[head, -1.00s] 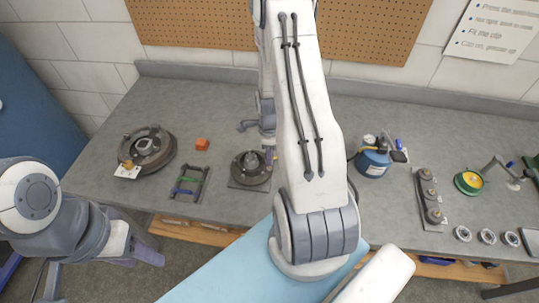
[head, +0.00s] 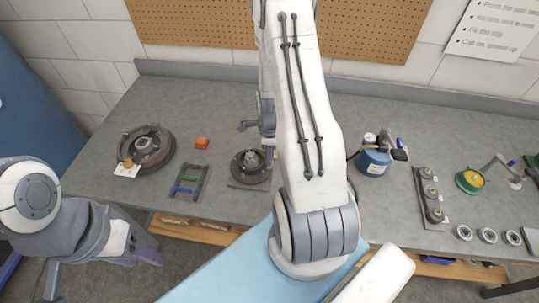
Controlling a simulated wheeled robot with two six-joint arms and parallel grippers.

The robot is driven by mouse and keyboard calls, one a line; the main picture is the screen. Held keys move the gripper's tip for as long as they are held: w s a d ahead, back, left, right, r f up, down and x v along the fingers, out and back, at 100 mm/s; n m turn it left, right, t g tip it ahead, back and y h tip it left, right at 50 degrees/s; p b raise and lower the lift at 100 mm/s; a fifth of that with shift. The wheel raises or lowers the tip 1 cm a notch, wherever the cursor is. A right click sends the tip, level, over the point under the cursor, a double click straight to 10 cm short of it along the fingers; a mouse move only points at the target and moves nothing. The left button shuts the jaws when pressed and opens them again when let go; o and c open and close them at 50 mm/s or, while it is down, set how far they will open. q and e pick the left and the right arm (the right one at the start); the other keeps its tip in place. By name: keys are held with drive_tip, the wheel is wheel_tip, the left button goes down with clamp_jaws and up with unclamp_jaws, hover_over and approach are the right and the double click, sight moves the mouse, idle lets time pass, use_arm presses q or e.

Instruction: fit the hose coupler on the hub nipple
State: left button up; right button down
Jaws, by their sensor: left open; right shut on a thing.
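A dark round hub (head: 249,166) with a raised centre sits on the bench left of my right arm. Its nipple is too small to make out. My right gripper (head: 264,143) is just above and behind the hub's right side, partly covered by my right arm. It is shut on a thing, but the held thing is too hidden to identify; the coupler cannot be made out. A blue grease pot (head: 373,163) stands to the right of the arm, with a dark hose at its left side. My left gripper (head: 137,258) is open and empty, low in front of the bench.
A larger hub or drum (head: 147,148) with a white tag lies at left. At right are a holder with several knobs (head: 430,196), a green-yellow reel (head: 469,181) and several rings.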

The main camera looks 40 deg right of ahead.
drive_tip(key=shift+f+b, duration=0.4)
drive_tip(key=shift+f, duration=0.1)
idle(1.2)
drive_tip(key=c, duration=0.6)
unclamp_jaws()
drive_tip(key=shift+o, duration=0.5)
drive_tip(key=o, duration=0.3)
drive_tip(key=shift+o, duration=0.2)
drive_tip(key=shift+r+p, duration=2.9)
drive_tip(key=shift+r, duration=0.65)
